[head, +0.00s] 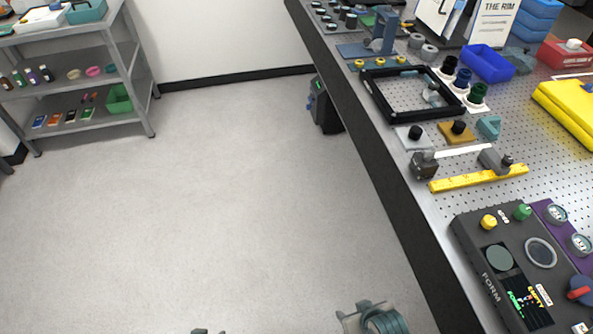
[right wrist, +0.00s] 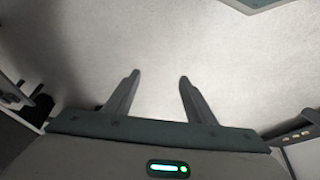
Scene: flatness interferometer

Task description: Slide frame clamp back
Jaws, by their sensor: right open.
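A black rectangular frame (head: 376,107) lies on the perforated metal table in the head view. A small grey clamp-like part (head: 432,94) sits inside the frame near its right side; I cannot tell whether it is the frame clamp. My right gripper shows in the right wrist view (right wrist: 160,77), its two dark fingers apart with only pale floor between them. In the head view my right arm's end (head: 375,318) is at the bottom, over the floor left of the table and well away from the frame. A dark tip (head: 207,331) at the bottom edge may be my left gripper.
A yellow bar (head: 478,179) with dark blocks lies in front of the frame. A control panel (head: 520,262) stands nearest on the table. Dark knobs, a blue bin (head: 487,63) and a yellow case (head: 566,112) crowd the right. A grey shelf (head: 75,84) stands at left; the floor between is clear.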

